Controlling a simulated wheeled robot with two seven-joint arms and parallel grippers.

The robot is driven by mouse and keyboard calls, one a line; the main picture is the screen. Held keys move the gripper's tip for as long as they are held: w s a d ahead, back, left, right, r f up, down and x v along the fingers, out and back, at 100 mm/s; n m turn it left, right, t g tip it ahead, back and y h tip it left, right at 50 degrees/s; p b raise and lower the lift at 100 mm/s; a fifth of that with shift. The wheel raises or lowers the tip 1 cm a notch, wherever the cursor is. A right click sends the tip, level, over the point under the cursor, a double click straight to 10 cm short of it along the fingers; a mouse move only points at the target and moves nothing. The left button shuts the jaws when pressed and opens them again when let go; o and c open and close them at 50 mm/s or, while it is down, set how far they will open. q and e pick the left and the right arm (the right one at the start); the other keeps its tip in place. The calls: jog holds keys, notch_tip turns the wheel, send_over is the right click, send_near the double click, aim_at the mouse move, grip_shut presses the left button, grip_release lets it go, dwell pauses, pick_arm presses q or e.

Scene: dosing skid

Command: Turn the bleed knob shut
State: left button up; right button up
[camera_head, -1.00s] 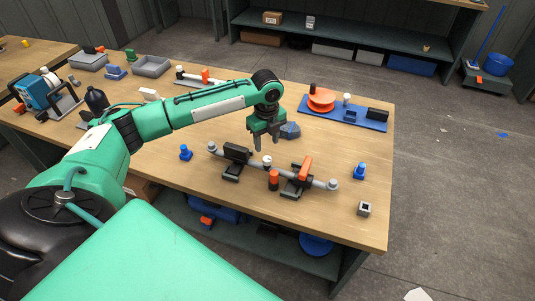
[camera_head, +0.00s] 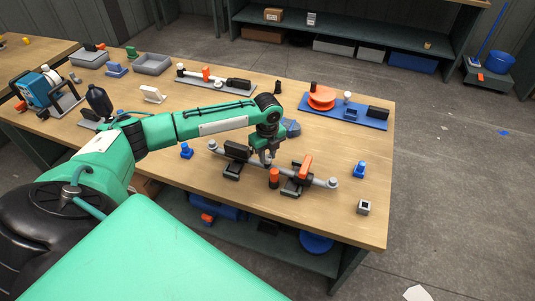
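A grey pipe assembly (camera_head: 322,181) lies across the front of the wooden table, with black clamps, an orange lever (camera_head: 305,166) and a red-orange cylinder (camera_head: 274,178) with a dark base. A small light-capped knob on the middle of the pipe is now mostly hidden behind my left gripper; I cannot tell for sure that it is the bleed knob. My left gripper (camera_head: 267,157) points down with its fingertips at that knob, just behind the red-orange cylinder. The view is too small to tell whether the fingers are open or shut on it. My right gripper is out of view.
Small blue fittings (camera_head: 360,170) (camera_head: 187,151) stand on either side of the pipe. A grey square block (camera_head: 364,208) sits near the front right. A blue board (camera_head: 372,123) with an orange disc (camera_head: 321,101) lies behind. The table's right side is mostly clear.

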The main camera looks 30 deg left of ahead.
pick_arm(q)
jog(key=shift+r+n+p, duration=0.2)
jog(key=shift+n+p, duration=0.1)
jog(key=shift+p, duration=0.4)
jog(key=shift+c, duration=0.4)
jog(key=n+p, duration=0.8)
jog(key=p, duration=0.1)
jog(key=shift+p, duration=0.3)
jog(key=n+p, duration=0.3)
jog(key=n, duration=0.1)
jog(key=shift+n+p, duration=0.35)
jog(key=shift+n, duration=0.05)
jog(key=n+p, duration=0.2)
jog(key=n, duration=0.1)
jog(key=shift+f+n+p, duration=0.15)
jog(key=shift+n+p, duration=0.35)
jog(key=shift+n, duration=0.2)
jog(key=o, duration=1)
